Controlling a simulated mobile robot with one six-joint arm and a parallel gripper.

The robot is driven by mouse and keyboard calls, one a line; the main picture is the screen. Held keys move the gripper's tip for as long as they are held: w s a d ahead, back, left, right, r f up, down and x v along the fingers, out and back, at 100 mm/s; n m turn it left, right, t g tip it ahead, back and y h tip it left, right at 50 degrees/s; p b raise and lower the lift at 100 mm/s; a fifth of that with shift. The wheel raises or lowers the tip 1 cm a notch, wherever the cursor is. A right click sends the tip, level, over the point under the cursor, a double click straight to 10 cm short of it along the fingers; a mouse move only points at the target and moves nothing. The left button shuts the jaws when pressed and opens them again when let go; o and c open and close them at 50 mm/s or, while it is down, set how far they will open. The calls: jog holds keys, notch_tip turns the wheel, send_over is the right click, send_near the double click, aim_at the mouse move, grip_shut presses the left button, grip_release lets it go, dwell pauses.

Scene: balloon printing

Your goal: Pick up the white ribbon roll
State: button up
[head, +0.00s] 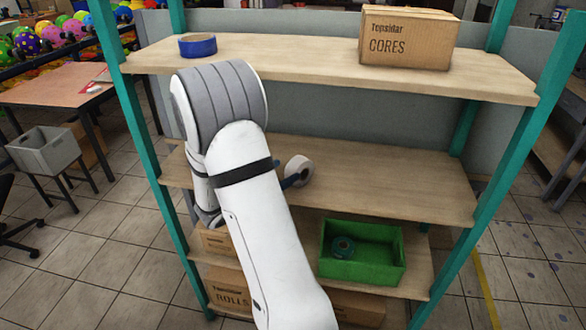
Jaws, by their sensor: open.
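The white ribbon roll (300,170) stands on its edge on the middle shelf board (400,185), just right of my arm. Its round face and centre hole show. My gripper (291,181) is mostly hidden behind my white arm. Only a dark blue tip shows, at the lower left of the roll and overlapping it in the picture. The gripper is open. I cannot tell whether the tip touches the roll or how the fingers lie around it.
A blue roll (197,45) and a cardboard box (408,38) sit on the top board. A green crate (361,272) holding a teal roll (342,247) stands lower down. Teal posts (127,110) frame the shelf. The middle board's right side is clear.

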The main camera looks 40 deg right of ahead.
aim_at(295, 163)
jog(key=shift+w+d+n, duration=0.2)
jog(key=shift+w+n, duration=0.1)
jog(key=d+p, duration=0.1)
jog(key=d, duration=0.4)
jog(key=w+d+p, duration=0.1)
jog(key=d, duration=0.1)
jog(key=shift+d+f+p, duration=0.2)
jog(key=shift+f+p, duration=0.05)
jog(key=shift+p, duration=0.1)
jog(key=shift+c, duration=0.5)
jog(key=c, duration=1.1)
jog(key=shift+r+b, duration=0.8)
jog(key=shift+r, duration=4.2)
